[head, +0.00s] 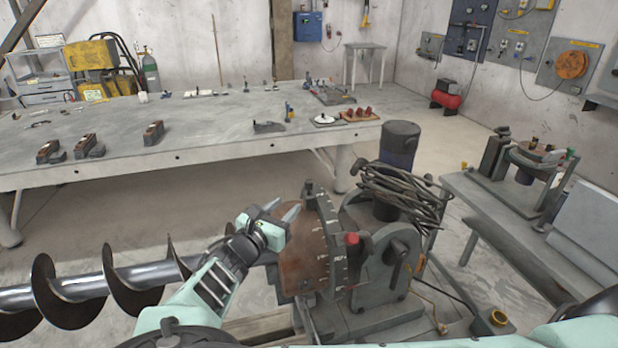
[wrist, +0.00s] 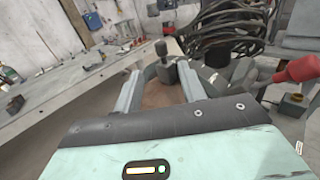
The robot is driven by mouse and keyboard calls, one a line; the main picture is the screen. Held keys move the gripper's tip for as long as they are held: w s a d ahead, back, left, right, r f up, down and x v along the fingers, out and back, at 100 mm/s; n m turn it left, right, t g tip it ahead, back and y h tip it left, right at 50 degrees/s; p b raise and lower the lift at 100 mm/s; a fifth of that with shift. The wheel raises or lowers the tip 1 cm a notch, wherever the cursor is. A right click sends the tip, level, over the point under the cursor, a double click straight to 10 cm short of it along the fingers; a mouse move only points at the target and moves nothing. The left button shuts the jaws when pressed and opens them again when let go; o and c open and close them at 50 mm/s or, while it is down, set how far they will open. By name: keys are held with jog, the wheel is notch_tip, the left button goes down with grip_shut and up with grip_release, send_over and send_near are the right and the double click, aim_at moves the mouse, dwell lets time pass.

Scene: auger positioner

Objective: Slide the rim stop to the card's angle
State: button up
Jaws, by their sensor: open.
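The positioner's brown disc (head: 303,245) stands upright with a grey rim marked with white ticks and numbers (head: 332,240). A small dark block with a knob, which looks like the rim stop (head: 309,187), sits at the top of the rim. In the wrist view this block (wrist: 164,62) shows just beyond and between my fingertips. My gripper (head: 286,207) is open and empty, left of the block and close to the disc. Its two fingers also show in the wrist view (wrist: 160,78). I cannot make out the angle card.
A red knob (head: 352,239) sticks out right of the rim; it also shows in the wrist view (wrist: 300,70). A looped cable bundle (head: 405,195) hangs behind it. The auger (head: 90,288) extends left. A long workbench (head: 200,115) stands behind.

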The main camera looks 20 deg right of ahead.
aim_at(307, 184)
jog(key=p+x, duration=0.5)
jog(key=x, duration=0.6)
jog(key=shift+d, duration=0.1)
jog(key=shift+w+d+f, duration=0.1)
jog(key=shift+w+d, duration=0.35)
jog(key=shift+w, duration=0.1)
grip_shut()
